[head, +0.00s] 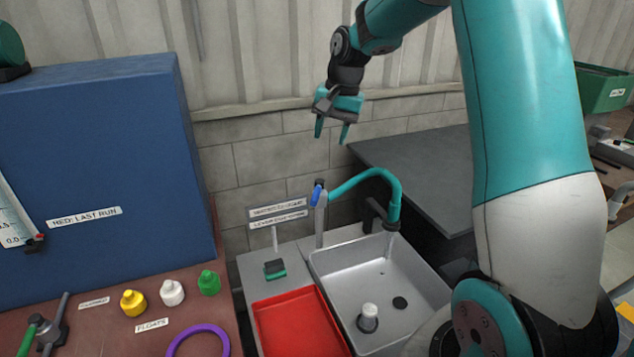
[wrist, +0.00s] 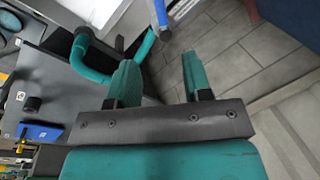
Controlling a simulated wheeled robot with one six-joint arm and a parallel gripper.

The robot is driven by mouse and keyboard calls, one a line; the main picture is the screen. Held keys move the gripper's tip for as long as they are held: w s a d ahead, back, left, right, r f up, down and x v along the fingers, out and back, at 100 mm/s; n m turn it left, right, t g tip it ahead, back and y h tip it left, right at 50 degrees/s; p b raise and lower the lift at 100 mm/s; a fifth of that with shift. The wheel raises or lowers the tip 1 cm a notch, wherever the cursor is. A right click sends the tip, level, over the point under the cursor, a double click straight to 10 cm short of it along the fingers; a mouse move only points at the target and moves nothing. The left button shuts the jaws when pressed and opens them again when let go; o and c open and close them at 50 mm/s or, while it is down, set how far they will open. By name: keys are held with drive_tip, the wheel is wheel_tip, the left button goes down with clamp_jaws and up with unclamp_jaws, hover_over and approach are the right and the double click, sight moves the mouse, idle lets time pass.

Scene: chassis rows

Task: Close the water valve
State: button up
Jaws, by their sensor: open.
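The water valve has a blue lever (head: 317,194) at the top of a grey post, beside the curved teal spout (head: 388,183) of the sink. The lever stands roughly upright. My gripper (head: 331,132) is open and empty, fingers pointing down, above the lever in the head view and apart from it. In the wrist view the blue lever (wrist: 161,14) shows at the top edge, beyond the gap between the fingers of my gripper (wrist: 160,65). The teal spout (wrist: 88,55) shows to its left there.
The grey sink (head: 345,262) holds a white-capped thing (head: 369,313). A red tray (head: 300,325) lies to its left. Small signs (head: 278,212) stand behind. A blue panel (head: 95,170) rises at left, and a dark table (head: 420,175) is at right. A brick wall closes the back.

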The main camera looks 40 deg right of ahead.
sight(317, 194)
drive_tip(key=f+p, duration=0.1)
drive_tip(key=f, duration=0.4)
drive_tip(key=w+a+f+p, duration=0.1)
drive_tip(key=f, duration=0.4)
drive_tip(key=w+a+f+p, duration=0.1)
drive_tip(key=f, duration=0.5)
drive_tip(key=shift+w+a, duration=0.1)
clamp_jaws()
